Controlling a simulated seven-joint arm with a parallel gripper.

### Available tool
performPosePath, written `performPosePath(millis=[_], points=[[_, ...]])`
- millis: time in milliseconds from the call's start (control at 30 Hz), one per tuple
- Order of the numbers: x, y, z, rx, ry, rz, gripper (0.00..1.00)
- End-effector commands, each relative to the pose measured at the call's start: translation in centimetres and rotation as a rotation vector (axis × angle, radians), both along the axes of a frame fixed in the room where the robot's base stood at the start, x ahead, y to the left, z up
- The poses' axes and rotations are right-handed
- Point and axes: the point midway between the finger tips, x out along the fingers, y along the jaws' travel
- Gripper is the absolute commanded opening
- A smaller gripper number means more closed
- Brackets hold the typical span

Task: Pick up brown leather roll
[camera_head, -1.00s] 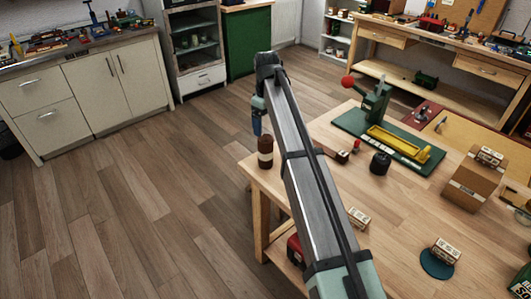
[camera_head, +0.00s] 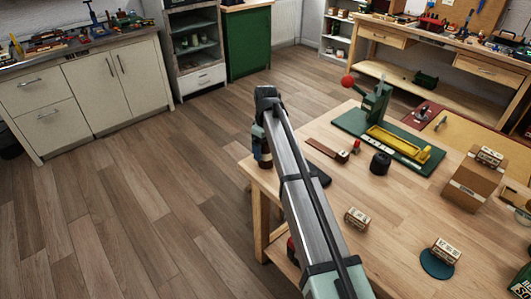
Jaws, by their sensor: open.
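A long, low brown piece (camera_head: 326,148) lies on the wooden table (camera_head: 400,215), right of my arm; it may be the brown leather roll, but its shape is too small to be sure. A dark brown upright cylinder (camera_head: 265,160) with a pale band stands at the table's left corner, partly covered by my arm's end. My gripper (camera_head: 261,143) hangs over that corner, close to the cylinder and left of the brown piece. It is open; its fingertips are hard to make out, and I cannot tell whether it touches the cylinder.
A small red-topped item (camera_head: 356,146) and a black round jar (camera_head: 380,163) stand close to the brown piece. Behind them is a green press (camera_head: 375,98) with a red knob. A dark flat object (camera_head: 320,176) lies beside my arm.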

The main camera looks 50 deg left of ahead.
Motion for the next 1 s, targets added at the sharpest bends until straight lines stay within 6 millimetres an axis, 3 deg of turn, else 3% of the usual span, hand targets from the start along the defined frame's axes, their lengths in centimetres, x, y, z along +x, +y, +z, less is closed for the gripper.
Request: performPosePath(millis=[167,800,1000], points=[[0.02,0.01,0.02,0.0,0.0,0.0,0.88],[0.02,0.02,0.05,0.0,0.0,0.0,0.27],[0.02,0.02,0.08,0.001,0.0,0.0,0.26]])
